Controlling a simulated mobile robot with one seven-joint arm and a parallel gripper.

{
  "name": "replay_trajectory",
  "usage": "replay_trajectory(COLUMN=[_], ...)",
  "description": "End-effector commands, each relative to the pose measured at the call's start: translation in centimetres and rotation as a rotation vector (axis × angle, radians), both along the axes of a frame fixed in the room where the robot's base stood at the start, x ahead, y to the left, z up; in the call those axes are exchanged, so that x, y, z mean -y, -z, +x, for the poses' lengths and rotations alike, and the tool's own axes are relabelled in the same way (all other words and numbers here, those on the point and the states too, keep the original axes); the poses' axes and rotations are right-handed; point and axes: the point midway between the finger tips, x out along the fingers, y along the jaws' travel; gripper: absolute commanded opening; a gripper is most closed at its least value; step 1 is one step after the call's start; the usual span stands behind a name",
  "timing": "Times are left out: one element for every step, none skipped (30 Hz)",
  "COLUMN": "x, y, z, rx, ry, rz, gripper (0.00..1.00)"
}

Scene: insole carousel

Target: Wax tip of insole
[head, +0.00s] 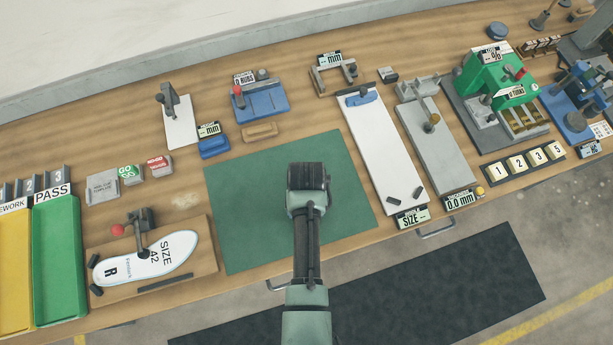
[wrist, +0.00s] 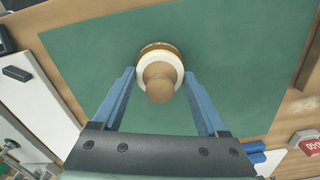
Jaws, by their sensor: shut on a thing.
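In the wrist view, my blue fingers (wrist: 160,78) are shut on a round knobbed tool (wrist: 158,88) with a tan knob, a pale ring and a brown rim. My gripper hides this tool in the head view.
A green PASS tray (head: 58,255) and a yellow tray (head: 15,270) stand at the far left. GO and NO-GO blocks (head: 130,174) sit behind the holder. A white SIZE board (head: 385,150) and a grey gauge (head: 440,160) lie right of the mat. The mat around my gripper is clear.

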Motion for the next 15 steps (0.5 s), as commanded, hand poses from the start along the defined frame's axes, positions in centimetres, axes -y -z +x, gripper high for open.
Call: replay_trajectory(x=[0.0, 0.0, 0.0, 0.0, 0.0, 0.0, 0.0, 0.0, 0.0, 0.0, 0.0, 0.0, 0.0, 0.0, 0.0], y=[-0.7, -1.0, -1.4, -1.7, -1.9, -2.2, -2.5, -2.7, -3.0, -3.3, -3.5, -3.8, -4.1, -4.3, -4.6], z=[0.1, 0.1, 0.1, 0.1, 0.1, 0.1, 0.1, 0.1, 0.1, 0.1, 0.1, 0.1, 0.1, 0.1, 0.1], rx=[0.001, 0.001, 0.002, 0.002, 0.002, 0.002, 0.002, 0.002, 0.003, 0.003, 0.003, 0.003, 0.003, 0.003, 0.003], ry=[0.000, 0.000, 0.000, 0.000, 0.000, 0.000, 0.000, 0.000, 0.000, 0.000, 0.000, 0.000, 0.000, 0.000, 0.000], rz=[0.000, 0.000, 0.000, 0.000, 0.000, 0.000, 0.000, 0.000, 0.000, 0.000, 0.000, 0.000, 0.000, 0.000, 0.000], gripper=[0.31, 0.31, 0.31, 0.31, 0.31, 0.31, 0.31, 0.31, 0.31, 0.31, 0.31, 0.31, 0.31, 0.31, 0.31])
